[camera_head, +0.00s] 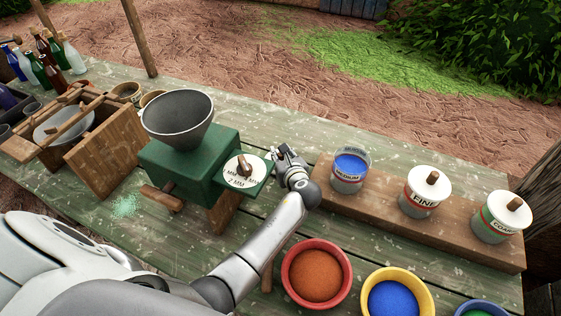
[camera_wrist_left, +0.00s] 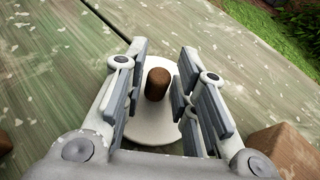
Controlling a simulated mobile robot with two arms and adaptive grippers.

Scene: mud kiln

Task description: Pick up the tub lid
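The tub lid, a white disc (camera_wrist_left: 155,129) with a brown wooden knob (camera_wrist_left: 158,84), lies on the table planks in the left wrist view. My left gripper (camera_wrist_left: 160,92) is open over it, one finger on each side of the knob, with gaps on both sides. In the head view my left gripper (camera_head: 287,152) is between the green grinder and the tub board, and the lid is hidden there. The MEDIUM tub (camera_head: 349,171) stands uncovered, with blue powder inside. My right gripper is not in view.
The green grinder (camera_head: 190,165) with a white dial (camera_head: 243,172) stands close left of my gripper. A wooden board (camera_head: 449,231) holds the FINE tub (camera_head: 420,206) and COARSE tub (camera_head: 494,228). Nearer are a red bowl (camera_head: 345,262) and a yellow bowl (camera_head: 429,289).

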